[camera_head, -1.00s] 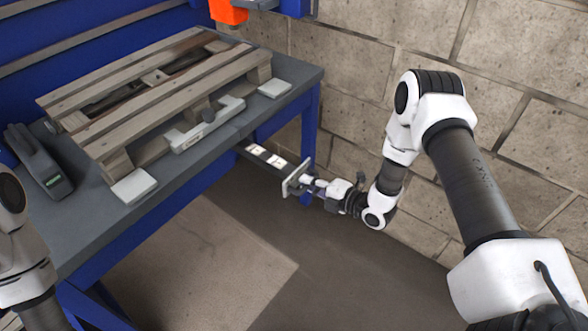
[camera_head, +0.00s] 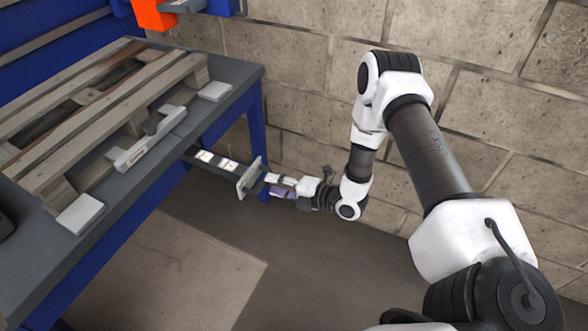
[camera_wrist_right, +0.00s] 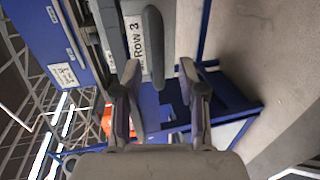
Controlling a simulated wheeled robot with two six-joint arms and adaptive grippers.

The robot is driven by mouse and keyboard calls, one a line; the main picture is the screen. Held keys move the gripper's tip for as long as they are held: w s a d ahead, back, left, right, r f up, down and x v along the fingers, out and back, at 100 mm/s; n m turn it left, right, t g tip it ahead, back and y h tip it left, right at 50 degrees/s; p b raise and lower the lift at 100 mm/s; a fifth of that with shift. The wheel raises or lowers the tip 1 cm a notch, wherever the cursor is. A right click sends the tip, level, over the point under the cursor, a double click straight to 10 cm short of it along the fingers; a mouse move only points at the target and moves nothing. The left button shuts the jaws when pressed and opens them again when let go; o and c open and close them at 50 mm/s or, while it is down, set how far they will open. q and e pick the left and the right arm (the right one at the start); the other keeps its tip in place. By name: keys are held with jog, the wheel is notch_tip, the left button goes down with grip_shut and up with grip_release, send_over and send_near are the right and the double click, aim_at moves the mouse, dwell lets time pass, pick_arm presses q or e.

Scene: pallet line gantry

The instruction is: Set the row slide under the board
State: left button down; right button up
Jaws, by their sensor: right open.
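The row slide (camera_head: 215,160) is a dark narrow rail with pale labels. It sticks out from under the right edge of the workbench and ends in an upright grey plate (camera_head: 248,178). In the right wrist view the plate (camera_wrist_right: 133,15) reads "Row 3" and carries a dark grey bar handle (camera_wrist_right: 153,45). My right gripper (camera_head: 279,184) is at the outer side of the plate. In the wrist view my right gripper (camera_wrist_right: 160,72) is open, its fingers on either side of the handle's end, with gaps visible. My left gripper is out of view.
A wooden pallet (camera_head: 115,105) lies on the grey workbench (camera_head: 170,160), with a light grey handled bar (camera_head: 150,140) along its side. Blue bench legs (camera_head: 257,120) stand near the slide. A block wall (camera_head: 310,100) runs behind my right arm. The floor in front is clear.

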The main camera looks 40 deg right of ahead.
jog(key=v, duration=0.8)
jog(key=shift+s, duration=0.15)
jog(key=shift+d, duration=0.1)
jog(key=s+a+f+m+g+h+p, duration=0.1)
jog(key=s+a+f+m+g+p, duration=0.1)
jog(key=s+a+g, duration=0.35)
jog(key=s+a+f+m+g+p, duration=0.1)
jog(key=s+a+f+g+p, duration=0.15)
jog(key=a, duration=0.65)
jog(key=s+d+f+m+g+h, duration=0.1)
jog(key=s+d+m+g+h, duration=0.1)
jog(key=s+m, duration=0.5)
jog(key=s+d+f+m+g+h, duration=0.2)
jog(key=s+m, duration=0.5)
jog(key=m, duration=0.7)
jog(key=d+g+h, duration=0.1)
jog(key=d+h, duration=0.1)
jog(key=shift+d+f+g+h, duration=0.2)
jog(key=shift+g+h, duration=0.1)
jog(key=shift+h, duration=0.1)
